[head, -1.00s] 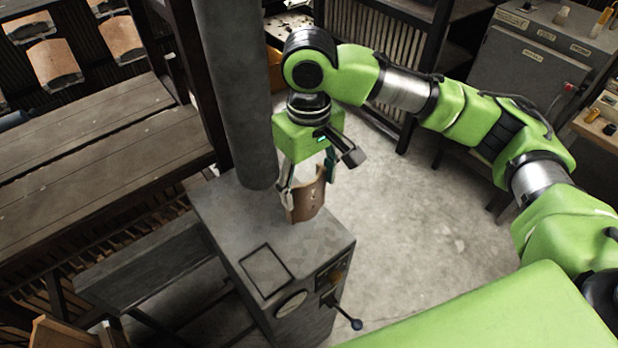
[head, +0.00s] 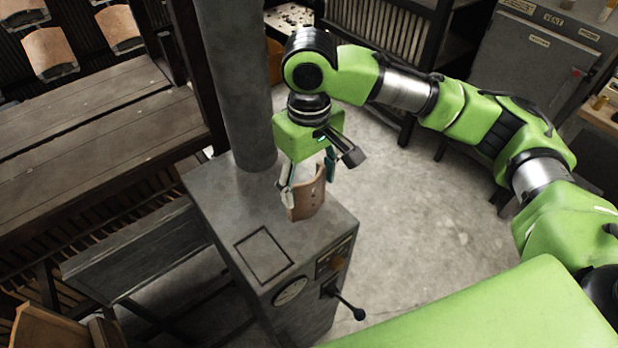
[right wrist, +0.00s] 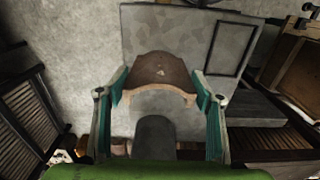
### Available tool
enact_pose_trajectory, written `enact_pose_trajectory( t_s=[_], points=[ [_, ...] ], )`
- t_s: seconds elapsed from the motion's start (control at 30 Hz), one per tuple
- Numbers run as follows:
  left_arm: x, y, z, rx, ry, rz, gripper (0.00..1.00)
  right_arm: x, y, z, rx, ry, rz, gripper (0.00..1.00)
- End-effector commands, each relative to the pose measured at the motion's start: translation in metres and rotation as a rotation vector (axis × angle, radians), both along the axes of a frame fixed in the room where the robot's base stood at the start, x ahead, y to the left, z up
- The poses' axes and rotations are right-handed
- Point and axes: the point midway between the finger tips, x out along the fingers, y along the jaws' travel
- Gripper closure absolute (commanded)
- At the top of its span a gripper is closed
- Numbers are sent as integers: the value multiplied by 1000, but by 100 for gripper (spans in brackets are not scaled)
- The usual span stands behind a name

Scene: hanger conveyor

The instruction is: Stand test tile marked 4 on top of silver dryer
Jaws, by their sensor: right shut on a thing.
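The test tile (head: 307,197) is a curved brown piece with pale edges and small marks; I cannot read the number. My right gripper (head: 304,178) is shut on it and holds it upright at the top of the silver dryer (head: 325,228), close to the right back edge. I cannot tell whether the tile's lower edge touches the top. In the right wrist view the tile (right wrist: 160,72) sits between the two fingers, with the dryer's grey top (right wrist: 180,30) behind it. My left gripper is not in view.
A thick grey pipe (head: 236,80) rises from the dryer's back. A square outline (head: 263,256), a gauge (head: 291,290) and a lever (head: 347,302) are towards its front. Wooden racks with similar tiles (head: 50,52) stand at left. Concrete floor (head: 400,220) is clear at right.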

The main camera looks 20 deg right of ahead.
Motion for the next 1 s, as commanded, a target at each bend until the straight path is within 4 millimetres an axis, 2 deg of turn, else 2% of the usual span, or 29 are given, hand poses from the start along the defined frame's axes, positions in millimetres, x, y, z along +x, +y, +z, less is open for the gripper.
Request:
enact_pose_trajectory(
  t_s=[0.07,0.1,0.17,0.5,0.63,0.77,1.0],
  points=[
    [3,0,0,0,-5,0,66,0,0,0,0,-1,0,66],
    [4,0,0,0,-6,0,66,0,0,0,0,-1,0,34],
    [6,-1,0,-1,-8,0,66,0,0,0,0,-1,0,20],
    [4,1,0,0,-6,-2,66,0,0,0,0,1,0,20],
    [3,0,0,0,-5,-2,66,0,0,10,1,-1,1,20],
    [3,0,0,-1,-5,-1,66,1,1,34,2,-3,1,20],
    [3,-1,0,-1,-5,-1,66,1,0,86,0,-5,0,20]
  ],
)
